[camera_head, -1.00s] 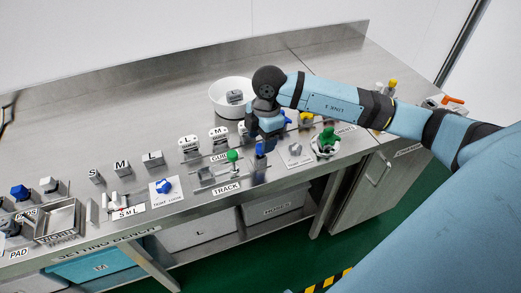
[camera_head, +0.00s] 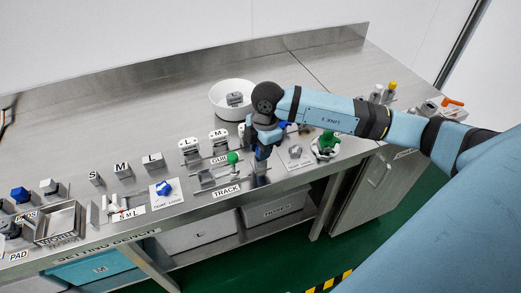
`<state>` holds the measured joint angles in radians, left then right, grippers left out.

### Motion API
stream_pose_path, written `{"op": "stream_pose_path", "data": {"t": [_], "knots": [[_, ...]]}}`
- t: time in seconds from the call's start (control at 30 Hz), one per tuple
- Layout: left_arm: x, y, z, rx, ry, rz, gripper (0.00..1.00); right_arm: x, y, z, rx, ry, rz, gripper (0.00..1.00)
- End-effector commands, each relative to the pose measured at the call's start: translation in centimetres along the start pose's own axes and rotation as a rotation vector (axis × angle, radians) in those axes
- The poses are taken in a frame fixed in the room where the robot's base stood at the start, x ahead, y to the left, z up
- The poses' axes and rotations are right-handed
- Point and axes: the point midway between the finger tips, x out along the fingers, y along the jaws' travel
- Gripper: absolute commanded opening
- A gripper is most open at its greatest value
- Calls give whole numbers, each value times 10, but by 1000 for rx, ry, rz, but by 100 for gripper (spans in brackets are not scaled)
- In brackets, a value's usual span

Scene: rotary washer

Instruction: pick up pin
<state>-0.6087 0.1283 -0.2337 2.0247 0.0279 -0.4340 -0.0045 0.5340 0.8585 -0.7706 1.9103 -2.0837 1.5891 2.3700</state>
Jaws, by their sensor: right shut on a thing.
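My right gripper (camera_head: 261,156) points down at the front of the steel bench, just right of the TRACK fixture. It is shut on the small blue-topped pin, which it mostly hides. A grey block (camera_head: 261,168) shows just below the fingertips. I cannot tell whether the pin is lifted clear of it. My left gripper is not in view.
A green-knobbed TRACK fixture (camera_head: 232,158) stands just left of the gripper. A white bowl (camera_head: 218,107) with a grey part is behind. A green clamp (camera_head: 327,143) and a grey knob (camera_head: 295,152) are to the right.

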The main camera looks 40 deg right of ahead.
Motion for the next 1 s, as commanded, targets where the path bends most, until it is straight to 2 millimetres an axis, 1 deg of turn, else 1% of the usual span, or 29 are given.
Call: {"op": "stream_pose_path", "data": {"t": [0.17,0.27,0.37,0.7,0.83,1.0], "knots": [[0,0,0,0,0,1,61,-13,1,-1,0,0,4,0],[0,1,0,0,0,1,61,-27,1,-3,-1,1,4,0],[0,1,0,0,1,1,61,-48,1,-6,-1,1,6,0],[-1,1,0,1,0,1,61,-142,1,-17,-2,1,7,0],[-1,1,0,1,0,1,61,-169,1,-20,-1,0,6,0],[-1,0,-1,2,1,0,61,-191,1,-23,0,1,3,0]]}}
